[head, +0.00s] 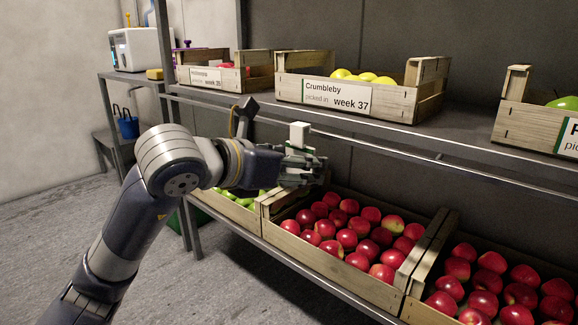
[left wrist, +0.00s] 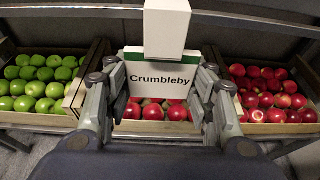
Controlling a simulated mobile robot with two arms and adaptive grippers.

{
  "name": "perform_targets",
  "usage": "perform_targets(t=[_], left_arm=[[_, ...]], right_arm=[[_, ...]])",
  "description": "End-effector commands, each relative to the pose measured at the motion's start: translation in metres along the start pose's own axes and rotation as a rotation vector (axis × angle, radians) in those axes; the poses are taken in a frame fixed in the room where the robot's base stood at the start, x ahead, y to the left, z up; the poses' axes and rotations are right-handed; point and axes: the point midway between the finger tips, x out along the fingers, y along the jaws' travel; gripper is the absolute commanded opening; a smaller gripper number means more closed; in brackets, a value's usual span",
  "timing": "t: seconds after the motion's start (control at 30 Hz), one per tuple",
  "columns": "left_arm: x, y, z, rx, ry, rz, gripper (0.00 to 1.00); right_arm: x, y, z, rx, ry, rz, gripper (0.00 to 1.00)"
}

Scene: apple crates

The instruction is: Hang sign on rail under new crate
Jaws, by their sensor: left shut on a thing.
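My left gripper (head: 305,168) is shut on a white sign (left wrist: 160,85) reading "Crumbleby", with a green strip along its top. In the left wrist view the sign is upright between the fingers, and a white block (left wrist: 172,28) stands above it. In the head view that block (head: 299,135) shows above the fingers, while the sign's face is hidden. The gripper is below the upper shelf, near its rail (head: 480,166); I cannot tell whether they touch. Above stands a wooden crate (head: 390,103) of yellow apples, labelled "Crumbleby picked in week 37". My right gripper is not in view.
Red apples fill lower crates (head: 345,276), just below my left gripper. Green apples (left wrist: 38,82) lie in a lower crate to the left. Other crates stand on the upper shelf, left (head: 258,83) and right (head: 520,118). Open floor (head: 60,240) lies at left.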

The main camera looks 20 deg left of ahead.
Motion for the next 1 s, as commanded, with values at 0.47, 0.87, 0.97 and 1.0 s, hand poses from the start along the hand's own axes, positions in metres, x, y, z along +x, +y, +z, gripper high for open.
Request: perform_targets(t=[0.47,0.87,0.97,1.0], left_arm=[[0.034,0.000,0.013,-0.002,0.000,-0.002,0.16],[0.037,0.001,0.005,-0.001,0.000,0.000,0.16],[0.037,0.001,0.005,-0.001,0.000,0.000,0.16],[0.037,0.001,0.005,-0.001,0.000,0.000,0.16]], right_arm=[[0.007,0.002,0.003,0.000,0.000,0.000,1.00],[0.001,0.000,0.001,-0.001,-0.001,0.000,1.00],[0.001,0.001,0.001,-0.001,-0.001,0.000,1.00],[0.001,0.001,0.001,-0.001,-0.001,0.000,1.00]])
